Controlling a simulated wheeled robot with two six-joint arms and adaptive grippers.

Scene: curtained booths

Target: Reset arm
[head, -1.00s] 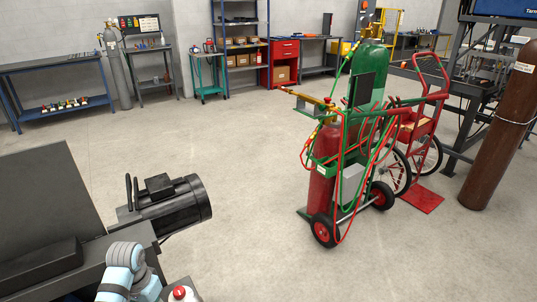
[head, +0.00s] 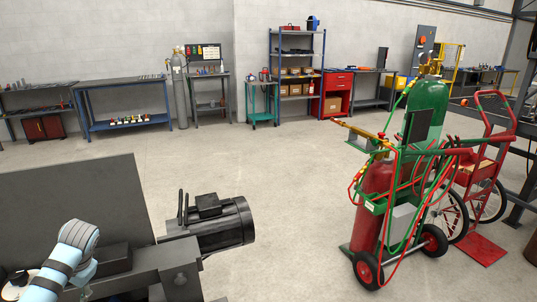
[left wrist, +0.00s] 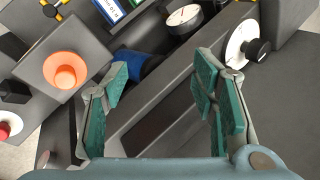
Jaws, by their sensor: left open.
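My left gripper (left wrist: 160,98) shows in the left wrist view with its two green-padded fingers spread apart. It is open and nothing sits between the pads. Below and beyond it is a dark grey machine surface with a recessed slot. In the head view a light blue part of my arm (head: 68,258) is at the lower left, over the dark machine; the gripper itself is out of that view. My right gripper is in neither view.
A dark machine with a black motor (head: 215,224) stands close at the left. A cart with red and green gas cylinders (head: 422,112) stands at the right. Benches (head: 125,88) and a blue shelf (head: 297,70) line the back wall. Open floor (head: 290,210) lies between. An orange knob (left wrist: 65,70) is near the left gripper.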

